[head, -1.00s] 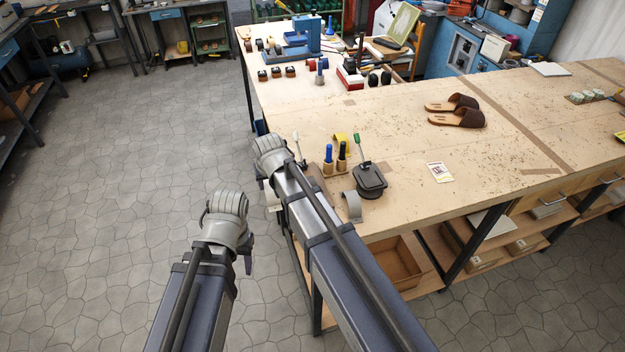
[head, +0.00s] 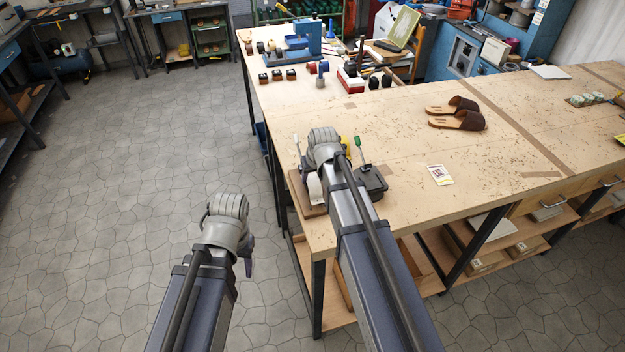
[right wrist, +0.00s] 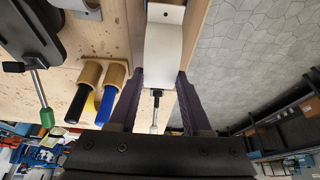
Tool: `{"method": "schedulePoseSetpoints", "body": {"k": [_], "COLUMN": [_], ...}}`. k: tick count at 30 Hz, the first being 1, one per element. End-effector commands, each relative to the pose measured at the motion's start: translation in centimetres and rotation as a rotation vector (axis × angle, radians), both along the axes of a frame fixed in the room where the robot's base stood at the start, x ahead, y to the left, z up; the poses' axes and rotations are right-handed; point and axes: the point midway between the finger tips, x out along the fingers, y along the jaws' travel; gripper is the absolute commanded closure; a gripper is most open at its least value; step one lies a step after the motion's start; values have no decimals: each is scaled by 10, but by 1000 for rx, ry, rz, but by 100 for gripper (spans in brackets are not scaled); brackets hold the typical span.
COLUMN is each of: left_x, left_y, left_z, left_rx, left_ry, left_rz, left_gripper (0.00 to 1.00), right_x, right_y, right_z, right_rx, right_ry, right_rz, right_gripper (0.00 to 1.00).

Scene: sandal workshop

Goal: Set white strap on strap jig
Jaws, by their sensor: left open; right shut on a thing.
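The white strap (right wrist: 162,50) is between the fingers of my right gripper (right wrist: 161,78), which is shut on it. The strap also shows as a pale curved piece in the head view (head: 315,188). It is over the strap jig, a brown wooden board (head: 294,190) at the table's near left corner. A clamp with a black tip and pale handle (right wrist: 154,118) shows beyond the fingers. I cannot tell whether the strap touches the jig. My left gripper (head: 247,266) is open and empty over the floor, left of the table.
Beside the jig are a black pot-like device (head: 371,182) with a green-handled lever and two holders with a blue and a black handle (right wrist: 105,100). A card (head: 439,174) and brown sandals (head: 457,118) lie further right. The middle of the table is mostly clear.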

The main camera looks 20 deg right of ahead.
Motion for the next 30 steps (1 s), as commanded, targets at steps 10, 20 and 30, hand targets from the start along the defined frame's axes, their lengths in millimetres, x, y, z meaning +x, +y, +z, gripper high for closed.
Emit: {"method": "schedulePoseSetpoints", "body": {"k": [10,20,30], "left_x": [0,0,0], "left_y": [0,0,0], "left_z": [-15,-18,-18], "left_rx": [0,0,0], "left_ry": [0,0,0], "left_rz": [1,1,1], "left_gripper": [50,50,50], "right_x": [0,0,0], "right_y": [0,0,0], "right_z": [-15,-18,-18], "right_rx": [1,1,1], "right_ry": [0,0,0], "right_rz": [1,0,0], "right_gripper": [100,38,21]}}
